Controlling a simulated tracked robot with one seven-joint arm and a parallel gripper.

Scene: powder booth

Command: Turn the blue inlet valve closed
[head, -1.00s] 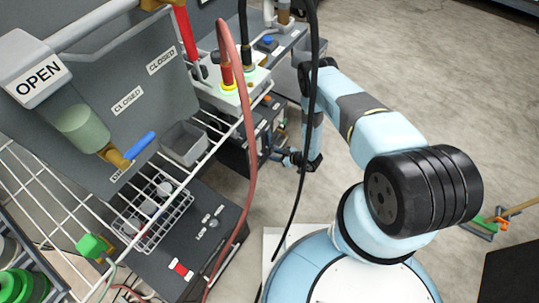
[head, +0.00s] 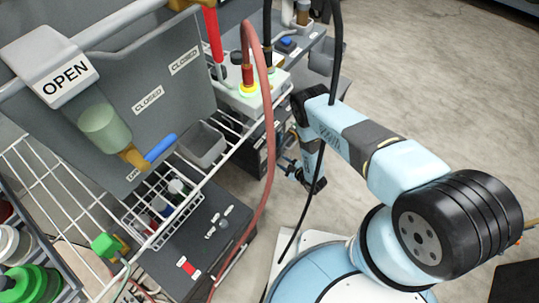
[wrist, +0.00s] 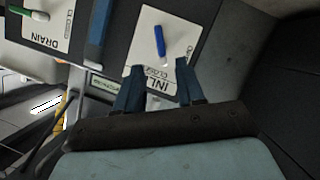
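The blue inlet valve lever (wrist: 160,42) stands on a white plate (wrist: 140,25) in the wrist view. The plate's lettering is upside down and partly covered, with "INL" and "CLOSED" near my fingers. Contact cannot be told. In the head view my gripper (head: 296,172) is small beside the dark cabinet, and the inlet lever cannot be made out.
A green drain lever (wrist: 28,14) is on another plate at the upper left of the wrist view. In the head view, another blue-handled brass valve (head: 148,153) hangs below an "OPEN" sign (head: 62,80). A red hose (head: 268,130), black cables and a wire rack stand near my arm.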

